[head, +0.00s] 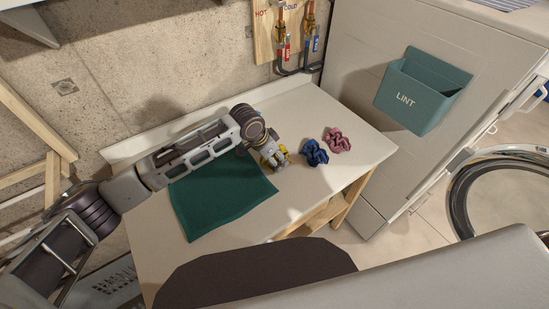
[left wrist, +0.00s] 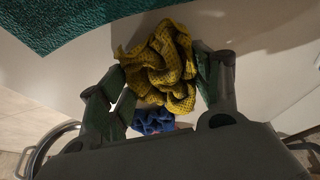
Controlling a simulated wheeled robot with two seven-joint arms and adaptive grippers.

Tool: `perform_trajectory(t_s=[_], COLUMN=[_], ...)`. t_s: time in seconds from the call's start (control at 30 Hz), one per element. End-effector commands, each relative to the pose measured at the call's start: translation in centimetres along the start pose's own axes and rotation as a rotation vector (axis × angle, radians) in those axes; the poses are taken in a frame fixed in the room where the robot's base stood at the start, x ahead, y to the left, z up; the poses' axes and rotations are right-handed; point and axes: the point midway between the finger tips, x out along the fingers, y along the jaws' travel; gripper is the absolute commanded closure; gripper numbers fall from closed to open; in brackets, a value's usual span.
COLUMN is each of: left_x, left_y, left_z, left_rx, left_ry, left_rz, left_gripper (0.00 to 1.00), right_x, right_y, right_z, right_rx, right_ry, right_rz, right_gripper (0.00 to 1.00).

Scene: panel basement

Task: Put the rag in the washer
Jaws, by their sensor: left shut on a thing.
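A crumpled yellow waffle-weave rag (left wrist: 160,65) sits between the fingers of my left gripper (head: 274,155), which is shut on it. In the head view, only small yellow bits of the rag (head: 268,160) show around the fingers, just over the pale tabletop (head: 225,228). A large white machine (head: 365,120) stands at the right. An open round door (head: 459,200) shows at the right edge, and the opening behind it is out of view. I cannot tell for sure that this is the washer. My right gripper is not in view.
A flat green towel (head: 220,195) lies under my left arm. A crumpled blue cloth (head: 314,153) and a pink one (head: 338,140) lie right of the gripper. A teal LINT bin (head: 415,98) hangs on the machine. Taps and hoses (head: 285,48) are on the back wall.

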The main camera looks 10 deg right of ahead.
Motion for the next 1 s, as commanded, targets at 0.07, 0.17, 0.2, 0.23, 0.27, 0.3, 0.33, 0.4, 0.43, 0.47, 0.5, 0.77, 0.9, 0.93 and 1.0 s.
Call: perform_trajectory(t_s=[0.07,0.17,0.2,0.23,0.27,0.3,0.33,0.4,0.43,0.47,0.5,0.77,0.9,0.93,1.0], left_x=[-0.6,-1.5,-2.0,-2.4,-2.8,-3.3,-3.7,-4.7,-5.1,-5.5,-6.1,-8.4,-8.8,-8.8,-8.8], left_y=[0.0,-0.1,0.0,-0.1,-0.1,0.0,0.0,0.0,0.0,0.0,0.0,0.0,0.0,0.0,0.0], left_z=[-0.3,-0.7,-0.9,-1.1,-1.2,-1.5,-1.6,-2.0,-2.2,-2.4,-2.6,-3.5,-3.7,-3.7,-3.7], left_rx=[0.0,0.001,0.002,0.002,0.002,0.002,0.002,0.001,0.001,0.001,0.001,0.0,0.0,0.0,0.0], left_ry=[0.002,0.001,0.002,0.002,0.002,0.003,0.002,0.003,0.003,0.002,0.002,0.0,0.001,0.0,0.0], left_rz=[-0.001,-0.001,-0.002,-0.002,-0.002,-0.002,-0.001,0.0,0.0,0.0,0.0,0.001,0.001,0.001,0.001], left_gripper=[0.55,0.55,0.55,0.55,0.55,0.55,0.55,0.55,0.55,0.55,0.55,0.55,0.55,0.55,0.55], right_x=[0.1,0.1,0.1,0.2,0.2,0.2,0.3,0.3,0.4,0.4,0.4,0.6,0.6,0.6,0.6], right_y=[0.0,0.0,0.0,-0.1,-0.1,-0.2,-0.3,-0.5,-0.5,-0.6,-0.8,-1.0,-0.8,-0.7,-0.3], right_z=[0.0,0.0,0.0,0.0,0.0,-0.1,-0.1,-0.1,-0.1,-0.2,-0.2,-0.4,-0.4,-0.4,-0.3], right_rx=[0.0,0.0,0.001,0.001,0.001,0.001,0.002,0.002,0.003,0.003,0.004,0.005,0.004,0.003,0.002], right_ry=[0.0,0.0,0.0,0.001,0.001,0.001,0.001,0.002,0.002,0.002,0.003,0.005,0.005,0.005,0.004], right_rz=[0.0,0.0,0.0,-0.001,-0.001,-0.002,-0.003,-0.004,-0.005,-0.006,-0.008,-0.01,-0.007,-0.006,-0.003], right_gripper=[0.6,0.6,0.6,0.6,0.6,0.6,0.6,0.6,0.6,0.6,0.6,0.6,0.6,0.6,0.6])
